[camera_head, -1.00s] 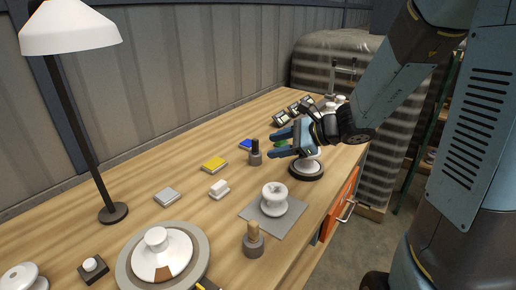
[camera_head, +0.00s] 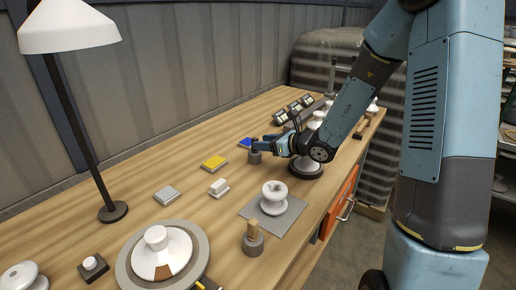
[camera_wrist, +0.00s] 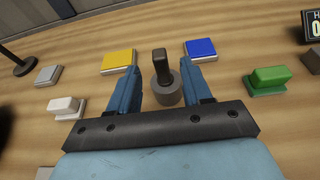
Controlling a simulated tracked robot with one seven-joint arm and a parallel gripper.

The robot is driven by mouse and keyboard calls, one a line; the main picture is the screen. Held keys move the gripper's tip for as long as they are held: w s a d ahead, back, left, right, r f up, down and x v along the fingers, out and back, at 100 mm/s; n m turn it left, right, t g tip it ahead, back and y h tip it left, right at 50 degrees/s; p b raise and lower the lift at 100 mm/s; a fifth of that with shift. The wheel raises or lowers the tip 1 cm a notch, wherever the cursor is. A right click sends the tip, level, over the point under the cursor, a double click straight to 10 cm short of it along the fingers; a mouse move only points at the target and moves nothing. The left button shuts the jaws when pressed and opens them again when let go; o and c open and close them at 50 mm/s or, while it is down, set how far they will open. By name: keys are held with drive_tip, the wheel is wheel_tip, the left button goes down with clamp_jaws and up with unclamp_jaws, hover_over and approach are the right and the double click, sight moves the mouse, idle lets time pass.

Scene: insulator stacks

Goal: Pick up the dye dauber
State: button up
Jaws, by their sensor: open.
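A dark upright handle in a short grey round holder (camera_head: 255,157), which looks like the dye dauber, stands on the bench's far half. In the wrist view the dark handle (camera_wrist: 161,68) stands between my blue fingers, with a gap on each side, and the grey holder (camera_wrist: 168,95) is below it. My gripper (camera_head: 257,144) is open around the handle and low over the bench. In the head view my fingers partly hide the handle.
A yellow pad (camera_head: 214,162) and a blue pad (camera_head: 245,141) lie close by. A white block (camera_head: 219,186) and a white insulator (camera_head: 274,198) are nearer. A similar holder with a wooden handle (camera_head: 252,238) stands in front. A lamp (camera_head: 70,30) rises at left.

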sight(252, 141)
drive_tip(key=shift+x, duration=3.25)
drive_tip(key=shift+r, duration=0.1)
clamp_jaws()
